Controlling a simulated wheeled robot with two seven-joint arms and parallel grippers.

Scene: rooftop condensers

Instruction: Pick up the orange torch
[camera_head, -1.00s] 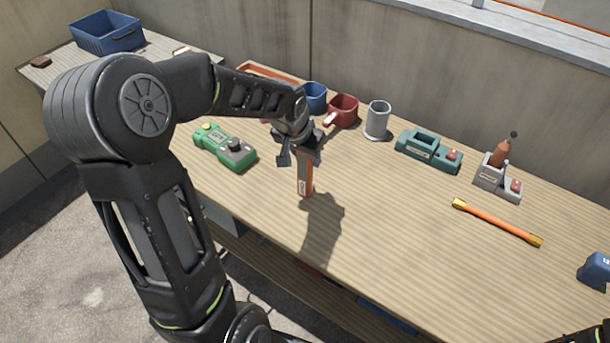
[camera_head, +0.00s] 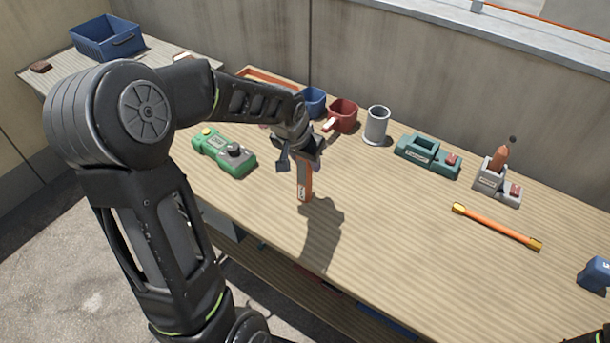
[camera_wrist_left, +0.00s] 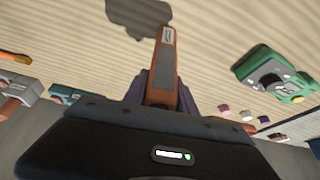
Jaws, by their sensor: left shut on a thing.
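The orange torch (camera_head: 305,186), an orange and grey bar with a small label at its lower end, hangs roughly upright from my left gripper (camera_head: 297,152). The gripper is shut on its upper part, which the fingers hide. In the left wrist view the torch (camera_wrist_left: 163,68) points away from between the fingers (camera_wrist_left: 160,95). A shadow lies on the bench beside its lower end; I cannot tell how large any gap to the bench top is. My right gripper is not in view.
On the wooden bench (camera_head: 400,240) stand a green device (camera_head: 224,152), a red mug (camera_head: 343,114), a blue mug (camera_head: 315,98), a grey cylinder (camera_head: 377,126), a teal holder (camera_head: 428,157) and a grey dock (camera_head: 497,185). An orange rod (camera_head: 497,227) lies right. The bench's front middle is clear.

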